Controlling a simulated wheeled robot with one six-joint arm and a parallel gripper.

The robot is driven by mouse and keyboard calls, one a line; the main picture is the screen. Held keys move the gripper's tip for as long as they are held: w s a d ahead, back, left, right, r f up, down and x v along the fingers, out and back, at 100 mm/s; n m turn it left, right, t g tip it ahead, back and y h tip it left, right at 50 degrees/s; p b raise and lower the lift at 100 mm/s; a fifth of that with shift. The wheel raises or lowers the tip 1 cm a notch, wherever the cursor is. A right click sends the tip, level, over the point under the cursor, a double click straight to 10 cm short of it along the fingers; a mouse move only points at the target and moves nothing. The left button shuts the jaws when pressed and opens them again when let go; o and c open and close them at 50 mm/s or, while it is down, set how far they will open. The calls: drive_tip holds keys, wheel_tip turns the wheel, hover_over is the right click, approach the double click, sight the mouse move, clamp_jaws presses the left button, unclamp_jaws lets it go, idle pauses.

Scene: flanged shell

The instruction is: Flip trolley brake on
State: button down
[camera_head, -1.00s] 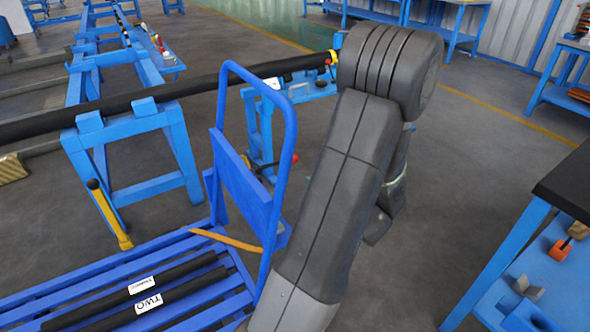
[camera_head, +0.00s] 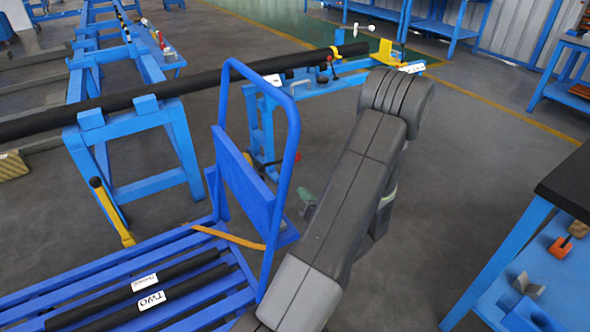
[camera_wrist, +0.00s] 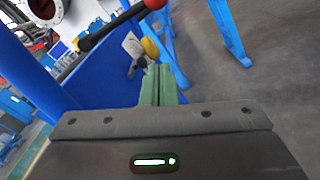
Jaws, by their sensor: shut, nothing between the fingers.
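The blue trolley (camera_head: 60,292) stands at the lower left, with its slatted deck, tall looped handle (camera_head: 292,130) and end panel (camera_head: 243,185). A yellow lever with a black top (camera_head: 112,212) stands tilted at its far left side; I cannot tell whether it is the brake. My gripper (camera_head: 307,197) is beyond the handle, low and partly hidden by my arm. In the wrist view its green fingers (camera_wrist: 160,78) are together and empty. Close ahead are a blue panel with a white label (camera_wrist: 133,45), a yellow knob (camera_wrist: 150,48) and a black lever with a red end (camera_wrist: 153,4). I see no clear contact.
Labelled black bars (camera_head: 150,300) lie on the trolley deck. A long black pipe (camera_head: 220,85) rests on blue stands (camera_head: 130,125) behind it. A blue bench with a dark top (camera_head: 565,185) is at the right. Grey floor between trolley and bench is open.

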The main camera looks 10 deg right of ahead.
drive_tip(key=w+a+r, duration=0.1)
drive_tip(key=w+r, duration=0.2)
drive_tip(key=w, duration=0.5)
drive_tip(key=shift+w+a+b, duration=0.3)
drive_tip(key=shift+w+b, duration=0.05)
drive_tip(key=shift+r, duration=0.1)
